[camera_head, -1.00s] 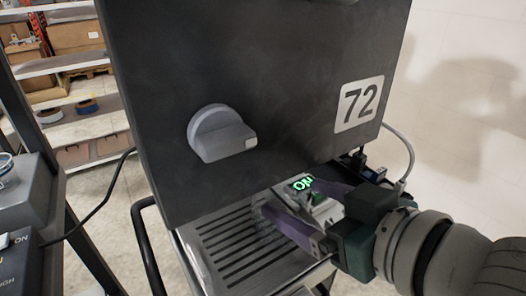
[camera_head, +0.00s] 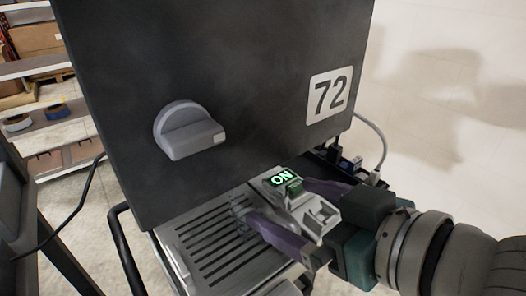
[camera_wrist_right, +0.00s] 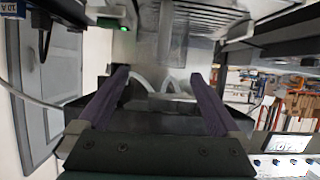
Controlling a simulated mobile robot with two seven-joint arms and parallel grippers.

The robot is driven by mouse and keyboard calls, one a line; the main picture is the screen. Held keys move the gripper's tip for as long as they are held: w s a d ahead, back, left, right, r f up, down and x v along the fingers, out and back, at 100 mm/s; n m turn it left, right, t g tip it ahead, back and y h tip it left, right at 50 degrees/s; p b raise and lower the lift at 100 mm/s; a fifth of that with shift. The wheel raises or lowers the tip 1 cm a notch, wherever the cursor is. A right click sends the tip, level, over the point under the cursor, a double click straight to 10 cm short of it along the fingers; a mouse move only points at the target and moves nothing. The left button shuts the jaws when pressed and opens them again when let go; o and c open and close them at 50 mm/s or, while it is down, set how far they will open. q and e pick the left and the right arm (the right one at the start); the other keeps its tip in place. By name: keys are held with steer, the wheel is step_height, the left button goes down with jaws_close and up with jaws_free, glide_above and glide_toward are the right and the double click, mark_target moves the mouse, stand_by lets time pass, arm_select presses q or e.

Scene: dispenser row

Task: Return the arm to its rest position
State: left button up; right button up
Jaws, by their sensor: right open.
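A dark dispenser (camera_head: 225,70) with a grey knob (camera_head: 190,131) and a "72" label (camera_head: 330,95) fills the head view. Below it, a small light-grey switch panel (camera_head: 310,215) shows a lit green "ON" display (camera_head: 282,178). My right gripper (camera_head: 275,197) comes in from the right. Its two purple fingers are spread on either side of the switch panel and look empty; I cannot tell whether they touch it. In the right wrist view the fingers of my right gripper (camera_wrist_right: 160,76) stand wide apart with nothing held between them. My left gripper is not in view.
A slotted drip tray (camera_head: 208,245) lies left of the switch panel. A grey cable and plugs (camera_head: 350,164) sit behind the gripper. A black rail (camera_head: 125,255) runs at the lower left. Shelves (camera_head: 45,85) with boxes stand far left; a pale wall is at right.

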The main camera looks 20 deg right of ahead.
steer(key=s+d+r+m+g+h+p, duration=0.1)
steer(key=s+d+g+h+p, duration=0.15)
steer(key=s+g, duration=0.4)
steer(key=s+d+r+m+g+h+p, duration=0.1)
steer(key=s+d+g+h+p, duration=0.15)
steer(key=s, duration=0.75)
step_height(320, 180, up, 37)
steer(key=p, duration=3.7)
steer(key=shift+s+d+y, duration=0.3)
steer(key=shift+s+d, duration=0.1)
